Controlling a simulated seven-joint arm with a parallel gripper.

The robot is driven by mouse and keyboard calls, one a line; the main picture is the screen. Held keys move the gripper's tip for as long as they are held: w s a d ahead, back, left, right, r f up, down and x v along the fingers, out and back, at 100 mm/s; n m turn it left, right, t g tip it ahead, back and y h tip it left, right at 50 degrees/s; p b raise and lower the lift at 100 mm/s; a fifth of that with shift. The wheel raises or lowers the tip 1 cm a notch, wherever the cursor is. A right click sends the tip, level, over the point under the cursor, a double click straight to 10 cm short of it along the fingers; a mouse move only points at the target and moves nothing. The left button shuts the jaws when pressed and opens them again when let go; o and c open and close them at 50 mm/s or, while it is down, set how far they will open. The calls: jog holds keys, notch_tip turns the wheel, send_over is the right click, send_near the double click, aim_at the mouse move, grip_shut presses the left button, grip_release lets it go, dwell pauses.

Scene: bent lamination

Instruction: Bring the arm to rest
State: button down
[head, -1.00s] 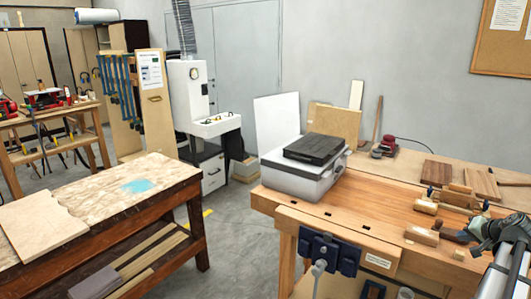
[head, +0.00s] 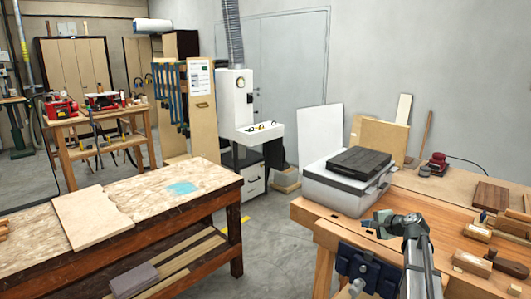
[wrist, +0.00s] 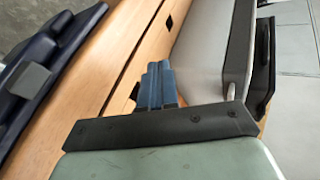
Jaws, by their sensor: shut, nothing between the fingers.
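My gripper (head: 372,223) shows in the head view above the front part of the wooden workbench (head: 317,213), just right of the grey-white case and above the blue vise (head: 358,268). My forearm rises from the lower right behind it. In the wrist view my gripper's blue-grey fingers (wrist: 160,82) are together with nothing between them. They point over the bench top, between the dark blue vise at left (wrist: 48,62) and the case at right (wrist: 208,50).
The grey-white case (head: 338,190) with a black lid (head: 358,161) stands left of my gripper. A second bench (head: 205,177) stands left, across open floor.

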jog(key=w+a+f+m+g+y, duration=0.1)
jog(key=w+a+f, duration=0.1)
jog(key=a, duration=0.9)
jog(key=w+a+f+y, duration=0.2)
jog(key=w+a, duration=0.1)
jog(key=a, duration=0.7)
jog(key=s+a+f+g, duration=0.1)
jog(key=s+a+f, duration=0.1)
jog(key=f, duration=0.3)
jog(key=s+a+f+n+g, duration=0.1)
jog(key=s+a+f, duration=0.2)
jog(key=f, duration=0.2)
jog(key=s+a+f+g, duration=0.1)
jog(key=s+a+f, duration=0.1)
jog(key=f, duration=0.3)
jog(key=s+f+n+g+h, duration=0.3)
jog(key=s+f+n+g, duration=0.35)
jog(key=s+f, duration=1.7)
jog(key=s+d+f+n+g+h, duration=0.1)
jog(key=s+d+f+n+g, duration=0.1)
jog(key=s, duration=0.8)
jog(key=s+d+f+n+g+h, duration=0.2)
jog(key=s+f+n+g, duration=0.1)
jog(key=s, duration=0.8)
jog(key=s+d+f+n+g+h, duration=0.1)
jog(key=s+f, duration=0.3)
jog(key=s, duration=0.7)
jog(key=shift+d+n+g+h, duration=0.4)
jog(key=shift+n+g+h, duration=0.25)
jog(key=shift+n, duration=0.1)
